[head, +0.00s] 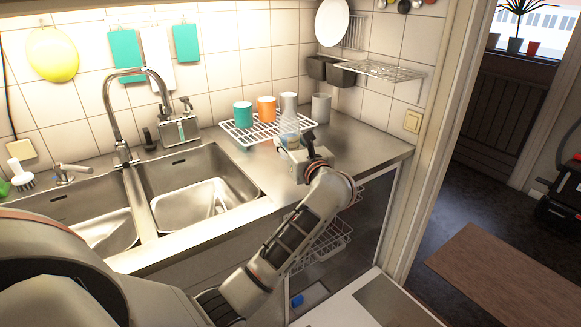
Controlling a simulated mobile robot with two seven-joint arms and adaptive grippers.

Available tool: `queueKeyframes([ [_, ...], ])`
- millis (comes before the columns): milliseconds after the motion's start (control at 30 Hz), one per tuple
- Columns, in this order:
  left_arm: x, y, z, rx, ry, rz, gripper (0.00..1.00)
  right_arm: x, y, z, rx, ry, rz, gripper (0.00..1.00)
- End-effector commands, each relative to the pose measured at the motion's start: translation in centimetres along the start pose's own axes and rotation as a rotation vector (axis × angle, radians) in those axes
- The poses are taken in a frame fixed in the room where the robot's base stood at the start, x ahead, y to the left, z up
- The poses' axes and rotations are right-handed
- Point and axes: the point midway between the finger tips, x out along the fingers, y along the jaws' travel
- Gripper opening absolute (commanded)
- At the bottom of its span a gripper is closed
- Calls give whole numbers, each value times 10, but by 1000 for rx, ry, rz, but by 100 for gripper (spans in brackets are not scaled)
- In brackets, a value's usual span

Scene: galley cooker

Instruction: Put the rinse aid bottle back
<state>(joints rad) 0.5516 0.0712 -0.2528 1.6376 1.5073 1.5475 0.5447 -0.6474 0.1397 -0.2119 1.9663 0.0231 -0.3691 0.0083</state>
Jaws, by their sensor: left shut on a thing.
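My left gripper (299,146) is over the steel counter, just in front of the white wire rack (240,138). It is shut on a small pale, partly see-through bottle (291,141), which seems to be the rinse aid bottle. The bottle looks about upright, with bluish and yellowish patches on it. The fingers hide part of it, and I cannot tell whether its base touches the counter. My right gripper is not in view.
Teal, orange and grey cups (266,109) stand on the rack, close behind the bottle. A double sink (190,190) lies left. An open cabinet below holds a wire basket (330,247) and a small blue item (297,300). The counter's right end (375,150) is clear.

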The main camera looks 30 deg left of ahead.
Motion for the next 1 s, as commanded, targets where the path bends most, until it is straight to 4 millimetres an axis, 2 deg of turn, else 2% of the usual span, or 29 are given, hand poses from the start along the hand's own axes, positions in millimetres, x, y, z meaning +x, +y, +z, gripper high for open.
queueKeyframes([
  [100,0,0,-23,4,-1,0,11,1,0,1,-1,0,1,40],
  [367,0,0,-44,2,-1,-1,11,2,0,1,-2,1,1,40],
  [600,0,0,-76,2,-2,-1,11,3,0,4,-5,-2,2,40],
  [1000,0,0,-82,-1,-1,-1,11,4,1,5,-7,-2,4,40],
])
